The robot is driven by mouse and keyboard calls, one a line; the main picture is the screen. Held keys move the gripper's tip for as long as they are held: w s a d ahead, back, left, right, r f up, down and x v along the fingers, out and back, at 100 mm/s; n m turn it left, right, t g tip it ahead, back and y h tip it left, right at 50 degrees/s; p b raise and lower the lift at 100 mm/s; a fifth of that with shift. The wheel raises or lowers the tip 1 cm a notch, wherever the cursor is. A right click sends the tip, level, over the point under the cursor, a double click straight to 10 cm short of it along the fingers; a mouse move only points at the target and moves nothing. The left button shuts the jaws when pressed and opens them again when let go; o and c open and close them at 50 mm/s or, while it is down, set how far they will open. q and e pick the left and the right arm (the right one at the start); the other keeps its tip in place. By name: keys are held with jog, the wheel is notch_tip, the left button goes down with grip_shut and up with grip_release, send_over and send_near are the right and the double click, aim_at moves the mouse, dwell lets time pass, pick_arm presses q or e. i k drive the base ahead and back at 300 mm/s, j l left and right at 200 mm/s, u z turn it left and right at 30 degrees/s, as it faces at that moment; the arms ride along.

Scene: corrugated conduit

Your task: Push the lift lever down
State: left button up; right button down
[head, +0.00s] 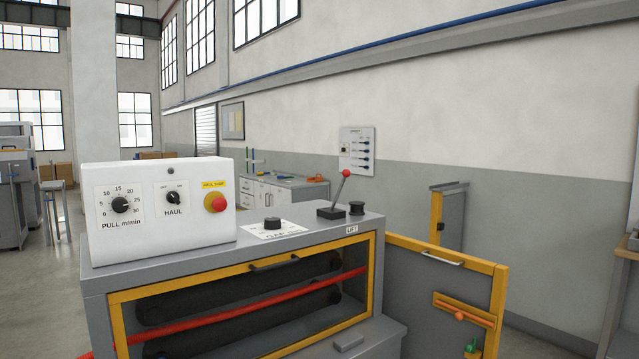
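The lift lever (340,189) stands on the right end of the grey machine's top. It has a thin metal shaft, a red ball knob and a black base. The shaft is raised and leans to the right, with the knob as its highest point. A small "LIFT" label (352,229) is on the machine's edge below it. Neither of my grippers is in the head view, and nothing touches the lever.
On the machine top (215,256) stand a white control box (160,208) with a red stop button (215,202), a black knob (272,223) and a black spool-like part (356,208). A yellow-framed door (440,290) sits at the right. The air around the lever is clear.

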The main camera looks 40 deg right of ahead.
aim_at(346, 173)
jog(key=z, duration=1.6)
